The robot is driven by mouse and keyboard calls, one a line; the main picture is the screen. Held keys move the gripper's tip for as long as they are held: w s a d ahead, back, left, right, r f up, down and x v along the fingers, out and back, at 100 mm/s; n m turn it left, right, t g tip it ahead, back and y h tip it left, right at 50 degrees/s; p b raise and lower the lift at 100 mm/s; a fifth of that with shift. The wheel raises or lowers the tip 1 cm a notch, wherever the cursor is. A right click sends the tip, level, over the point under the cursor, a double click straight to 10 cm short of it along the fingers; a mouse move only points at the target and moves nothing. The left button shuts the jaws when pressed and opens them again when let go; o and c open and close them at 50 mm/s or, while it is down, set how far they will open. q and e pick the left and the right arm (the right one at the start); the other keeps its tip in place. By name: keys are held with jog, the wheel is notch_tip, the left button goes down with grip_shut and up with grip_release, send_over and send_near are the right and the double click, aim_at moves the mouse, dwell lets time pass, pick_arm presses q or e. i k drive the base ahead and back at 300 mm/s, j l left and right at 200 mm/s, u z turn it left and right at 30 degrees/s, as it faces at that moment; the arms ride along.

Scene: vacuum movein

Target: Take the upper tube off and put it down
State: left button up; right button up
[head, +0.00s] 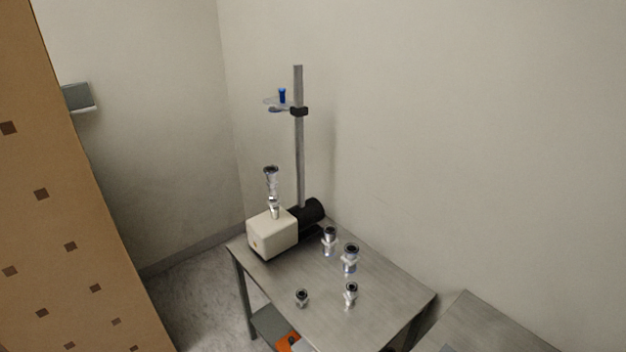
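A clear and metallic tube (271,181) stands upright on a smaller metal fitting (274,207) on top of a white box-shaped unit (272,232). A black cylindrical part (312,211) sits behind the box. The unit stands at the back left of a grey metal table (376,311). Several loose metal fittings stand upright on the table, among them one (329,240) beside the unit, a larger one (350,258), one near the front (350,294) and a short one (302,298). Neither of my grippers shows in the head view.
A grey post (298,150) rises behind the unit, with a black clamp (299,111) and a small blue part (282,96) at its side. A brown panel (70,220) fills the left. A second grey surface (480,325) is at lower right. The table's front right is bare.

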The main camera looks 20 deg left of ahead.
aim_at(271, 171)
jog(key=j+z, duration=0.25)
jog(key=z, duration=0.15)
jog(key=j+z, duration=0.6)
jog(key=z, duration=0.15)
jog(key=k+j+z, duration=0.1)
jog(key=j, duration=0.25)
jog(key=k+j+z, duration=0.15)
jog(key=j, duration=0.2)
jog(key=j+z, duration=0.1)
jog(key=j, duration=0.25)
